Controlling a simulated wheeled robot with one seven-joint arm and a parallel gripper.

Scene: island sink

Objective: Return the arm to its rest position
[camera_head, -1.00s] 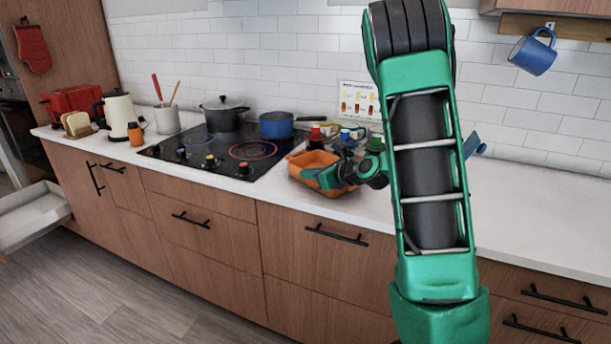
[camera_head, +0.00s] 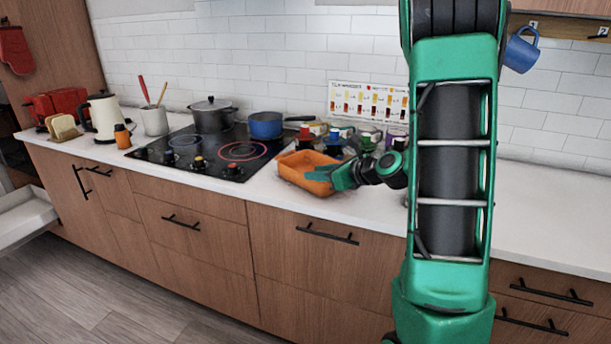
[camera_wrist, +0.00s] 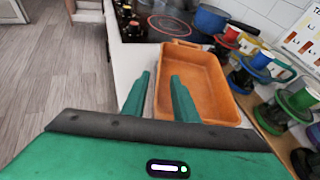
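My gripper (camera_head: 345,177) is at the right end of an orange tray (camera_head: 306,168), above the counter's front part. In the wrist view my gripper (camera_wrist: 158,88) has its two green fingers apart with nothing held between them. The orange tray (camera_wrist: 211,118) lies just beyond and to the right of the fingers there. I cannot tell whether the fingers touch its rim. My arm (camera_head: 447,170) stands large in the right half of the head view, bent, and hides part of the wall and counter.
A black cooktop (camera_head: 190,150) with a dark pot (camera_head: 213,116) and a blue pan (camera_head: 265,126) is to the left. The white counter (camera_head: 550,214) right of my arm is clear.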

